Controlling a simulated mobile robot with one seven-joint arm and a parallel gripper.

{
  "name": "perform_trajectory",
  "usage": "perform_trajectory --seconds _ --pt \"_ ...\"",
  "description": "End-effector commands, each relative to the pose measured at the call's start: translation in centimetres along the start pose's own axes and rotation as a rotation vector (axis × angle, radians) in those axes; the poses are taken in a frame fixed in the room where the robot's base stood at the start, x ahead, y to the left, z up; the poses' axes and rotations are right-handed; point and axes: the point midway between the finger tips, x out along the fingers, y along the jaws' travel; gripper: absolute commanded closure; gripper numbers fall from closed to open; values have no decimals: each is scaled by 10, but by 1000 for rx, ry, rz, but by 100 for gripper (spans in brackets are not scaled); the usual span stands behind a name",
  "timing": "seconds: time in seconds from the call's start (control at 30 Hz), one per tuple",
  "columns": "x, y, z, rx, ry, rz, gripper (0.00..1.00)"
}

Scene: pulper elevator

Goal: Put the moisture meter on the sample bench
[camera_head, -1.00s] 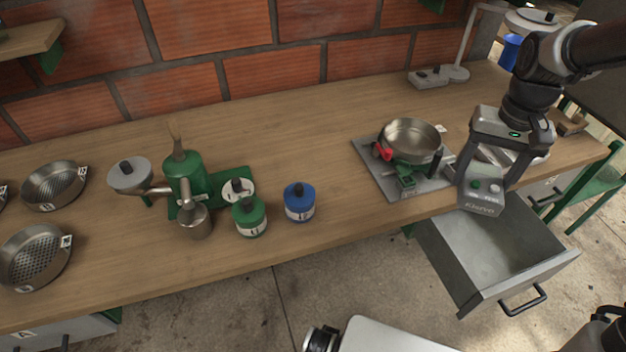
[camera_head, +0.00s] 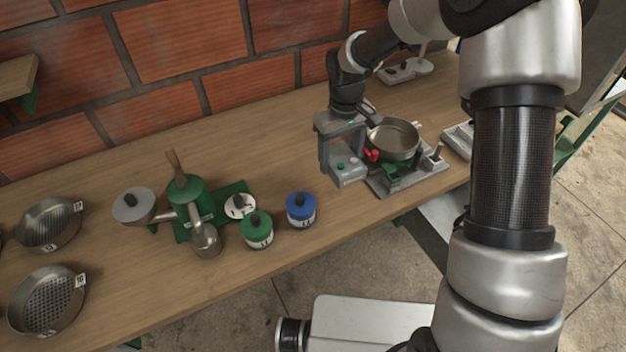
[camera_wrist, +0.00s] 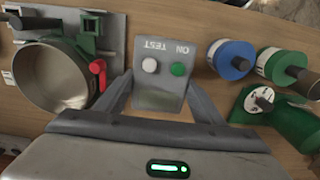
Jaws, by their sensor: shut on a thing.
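The moisture meter (camera_head: 347,173) is a small grey box with a green and a pale button; ON and TEST lettering shows upside down in the wrist view (camera_wrist: 160,92). My gripper (camera_head: 341,158) is shut on it, with one finger at each side. The meter is over the wooden sample bench (camera_head: 270,150), between the blue jar and the pan's plate. Whether its underside touches the bench is hidden.
A steel pan (camera_head: 393,138) on a grey plate stands just right of the meter. A blue jar (camera_head: 300,210), a green jar (camera_head: 257,230) and a green hand-cranked machine (camera_head: 187,195) stand to the left. The bench behind them is clear.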

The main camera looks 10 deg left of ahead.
Motion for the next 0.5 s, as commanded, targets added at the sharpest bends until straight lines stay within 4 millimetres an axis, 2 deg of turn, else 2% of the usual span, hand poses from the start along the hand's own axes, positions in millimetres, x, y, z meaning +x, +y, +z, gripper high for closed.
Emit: perform_trajectory --seconds 0.03,0.1,0.37,0.5 --pt "14 0 1 1 -4 -2 68" --pt "27 0 1 1 -3 -2 68" --pt "50 0 1 4 -1 -1 68" --pt "70 0 1 3 -3 -2 68"
